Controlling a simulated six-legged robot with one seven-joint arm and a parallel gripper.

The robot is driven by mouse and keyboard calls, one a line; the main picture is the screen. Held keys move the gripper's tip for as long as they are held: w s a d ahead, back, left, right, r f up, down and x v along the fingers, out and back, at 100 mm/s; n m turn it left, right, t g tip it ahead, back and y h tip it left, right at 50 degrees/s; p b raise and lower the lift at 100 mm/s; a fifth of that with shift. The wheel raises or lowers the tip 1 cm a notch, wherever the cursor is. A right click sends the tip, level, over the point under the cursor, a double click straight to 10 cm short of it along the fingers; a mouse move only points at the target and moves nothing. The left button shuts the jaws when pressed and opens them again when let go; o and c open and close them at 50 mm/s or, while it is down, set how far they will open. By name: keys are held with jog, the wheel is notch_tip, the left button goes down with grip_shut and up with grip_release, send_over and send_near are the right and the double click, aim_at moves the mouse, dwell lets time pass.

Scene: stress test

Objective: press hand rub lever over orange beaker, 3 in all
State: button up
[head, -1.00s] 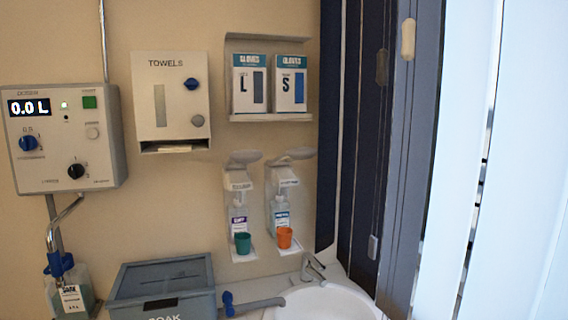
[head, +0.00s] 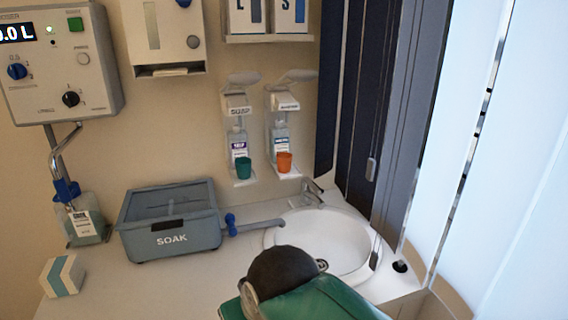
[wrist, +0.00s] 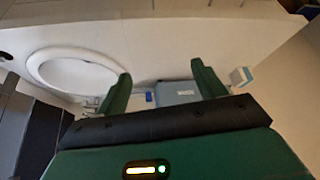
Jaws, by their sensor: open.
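The orange beaker (head: 284,162) stands on the drip shelf of the right wall dispenser (head: 282,105); its label is too small to read. That dispenser's pale lever (head: 297,76) sticks out above it. A teal beaker (head: 243,168) stands under the dispenser to the left (head: 238,108), marked SOAP, which has a similar lever (head: 243,78). My gripper (wrist: 161,70) is open and empty in the wrist view, its two green fingers spread above the counter. My green and dark arm shows at the bottom of the head view, below and well apart from the dispensers; its fingertips are hidden there.
A white sink (head: 350,240) with a tap (head: 314,190) lies below the dispensers. A grey SOAK box (head: 170,220) stands on the counter to the left, beside a small white-and-blue block (head: 63,275). A dark panel (head: 345,120) closes off the right.

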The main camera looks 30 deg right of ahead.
jog(key=shift+w+d+r, duration=0.1)
jog(key=c, duration=0.4)
jog(key=w+d+r, duration=0.1)
jog(key=w, duration=0.1)
jog(key=w+d+r+m+t, duration=0.1)
jog(key=w, duration=0.1)
jog(key=w+d+r+t+h, duration=0.1)
jog(key=w+d+r, duration=0.1)
jog(key=shift+d+r, duration=0.1)
grip_shut()
jog(key=w+d+r+t+h, duration=0.1)
jog(key=w+d+r+t, duration=0.3)
jog(key=d+r, duration=0.4)
jog(key=w+d+r+t+h, duration=0.1)
jog(key=w+d+r+t, duration=0.4)
jog(key=d+r, duration=0.3)
jog(key=w+d+r+t+h, duration=0.1)
jog(key=w+d+r+t, duration=0.4)
jog(key=d+r, duration=0.3)
jog(key=shift+w+d+r+h, duration=0.15)
jog(key=shift+w+r+h, duration=0.25)
jog(key=shift+r, duration=1.9)
jog(key=shift+w, duration=0.1)
